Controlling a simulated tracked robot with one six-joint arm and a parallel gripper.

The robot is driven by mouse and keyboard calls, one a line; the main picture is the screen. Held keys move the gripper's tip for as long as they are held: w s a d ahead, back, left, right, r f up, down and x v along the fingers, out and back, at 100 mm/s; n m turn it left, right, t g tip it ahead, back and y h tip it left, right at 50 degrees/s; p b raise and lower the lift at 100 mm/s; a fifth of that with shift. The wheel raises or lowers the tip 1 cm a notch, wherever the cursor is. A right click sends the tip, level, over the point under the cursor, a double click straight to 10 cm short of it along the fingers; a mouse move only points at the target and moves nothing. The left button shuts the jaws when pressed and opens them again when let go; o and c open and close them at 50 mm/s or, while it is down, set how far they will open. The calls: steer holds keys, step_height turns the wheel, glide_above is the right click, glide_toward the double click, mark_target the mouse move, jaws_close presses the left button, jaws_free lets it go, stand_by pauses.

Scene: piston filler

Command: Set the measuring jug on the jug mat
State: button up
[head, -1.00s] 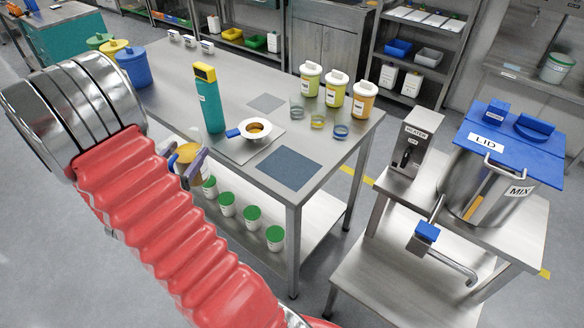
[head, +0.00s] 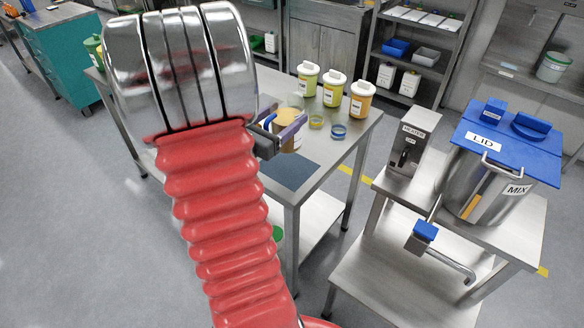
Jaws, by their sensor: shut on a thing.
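The measuring jug (head: 288,115), clear with tan-orange contents, is between the jaws of my gripper (head: 283,138), which is shut on it. It looks upright. The dark blue-grey jug mat (head: 291,173) lies flat near the front corner of the steel table. In the picture the jug shows just above the mat's far edge. I cannot tell its exact height over the table. The near finger hides part of the jug's lower side, and my arm covers the left part of the table.
Three lidded tubs (head: 333,89) stand along the table's back right. Low rings, one yellowish (head: 316,122) and one blue (head: 339,131), stand right of the jug. A heater box (head: 407,148) and a lidded mixing pot (head: 478,190) are on the stand at right. The mat's visible surface is clear.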

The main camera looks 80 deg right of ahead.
mark_target(289, 145)
steer(key=shift+s+d+r, duration=0.15)
steer(key=shift+s+r, duration=0.1)
steer(key=shift+s, duration=0.4)
steer(key=shift+f, duration=2.9)
steer(key=shift+f, duration=0.15)
steer(key=shift+f, duration=1.95)
steer(key=shift+f, duration=0.1)
steer(key=o, duration=1.7)
steer(key=shift+o, duration=0.2)
